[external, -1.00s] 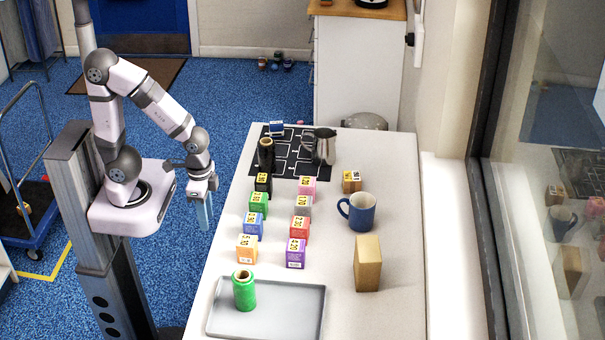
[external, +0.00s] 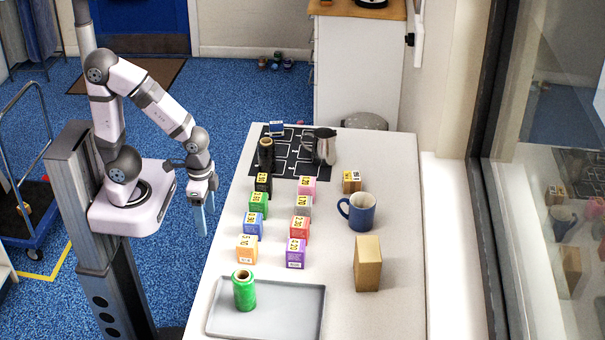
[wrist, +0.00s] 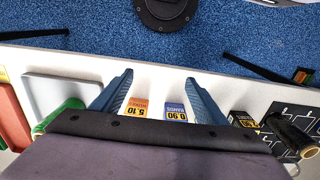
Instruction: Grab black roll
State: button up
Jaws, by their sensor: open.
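The black roll (external: 266,154) stands upright on the black patterned mat (external: 290,168) at the far left of the table. In the wrist view the black roll (wrist: 292,134) shows at the right edge, outside my fingers. My gripper (external: 204,212) hangs beside the table's left edge, over the blue floor, well short of the roll. In the wrist view my gripper (wrist: 153,92) has its blue fingers wide apart with nothing between them at the tips.
A green roll (external: 244,291) stands on the grey tray (external: 290,325) at the front. Two rows of small coloured boxes (external: 258,205) fill the middle. A metal jug (external: 323,147), a blue mug (external: 358,212) and a brown box (external: 368,263) stand to the right.

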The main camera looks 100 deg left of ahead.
aim_at(259, 143)
jog(key=shift+r, duration=0.15)
